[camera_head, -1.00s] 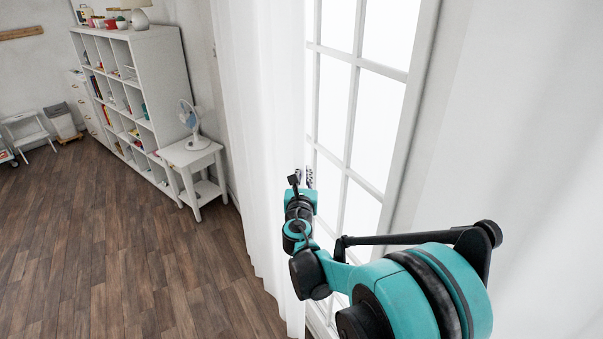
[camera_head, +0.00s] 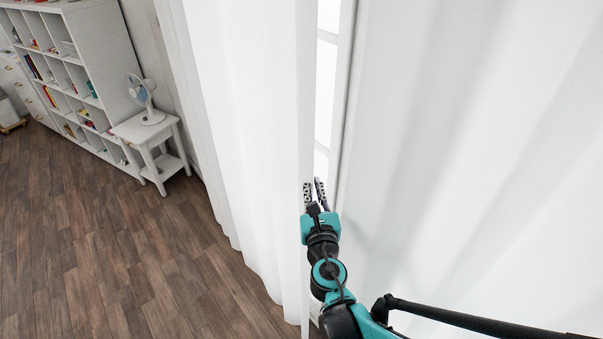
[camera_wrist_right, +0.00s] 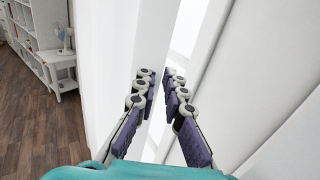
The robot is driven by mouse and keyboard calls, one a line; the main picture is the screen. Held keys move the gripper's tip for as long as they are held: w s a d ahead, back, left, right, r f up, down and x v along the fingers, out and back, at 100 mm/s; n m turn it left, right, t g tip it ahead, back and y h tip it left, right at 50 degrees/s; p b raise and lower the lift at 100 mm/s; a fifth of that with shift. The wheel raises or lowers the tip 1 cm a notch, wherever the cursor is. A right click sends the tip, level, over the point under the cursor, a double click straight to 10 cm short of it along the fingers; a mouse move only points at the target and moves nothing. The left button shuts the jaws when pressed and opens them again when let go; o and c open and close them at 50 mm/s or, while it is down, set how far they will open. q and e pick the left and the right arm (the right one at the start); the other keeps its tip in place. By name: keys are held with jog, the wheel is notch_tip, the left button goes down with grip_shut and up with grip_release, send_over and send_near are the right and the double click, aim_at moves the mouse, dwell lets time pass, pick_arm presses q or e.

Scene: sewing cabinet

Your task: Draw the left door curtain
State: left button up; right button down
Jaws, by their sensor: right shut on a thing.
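The white left curtain (camera_head: 240,120) hangs in long folds in the head view. Its right edge runs down beside the door's glass panes (camera_head: 324,90), which show only as a narrow strip. My right gripper (camera_head: 314,190) is at that edge, about mid-height, with its fingers pointing away from me. In the right wrist view the gripper (camera_wrist_right: 163,82) has its two purple-padded fingers close together, shut on the edge of the curtain (camera_wrist_right: 105,60). The exact contact is partly hidden by the fingers. My left gripper is not in view.
Another white curtain (camera_head: 470,150) fills the right side. A small white table (camera_head: 150,145) with a fan (camera_head: 143,97) and a white cube shelf (camera_head: 85,50) stand at the left. The wooden floor (camera_head: 120,260) there is clear.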

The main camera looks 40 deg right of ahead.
jog(key=shift+s, duration=0.3)
jog(key=c, duration=1.6)
grip_release()
jog(key=shift+s, duration=0.3)
jog(key=shift+w+r, duration=0.1)
jog(key=shift+w, duration=0.1)
jog(key=shift+s+r, duration=0.15)
jog(key=shift+r, duration=4.75)
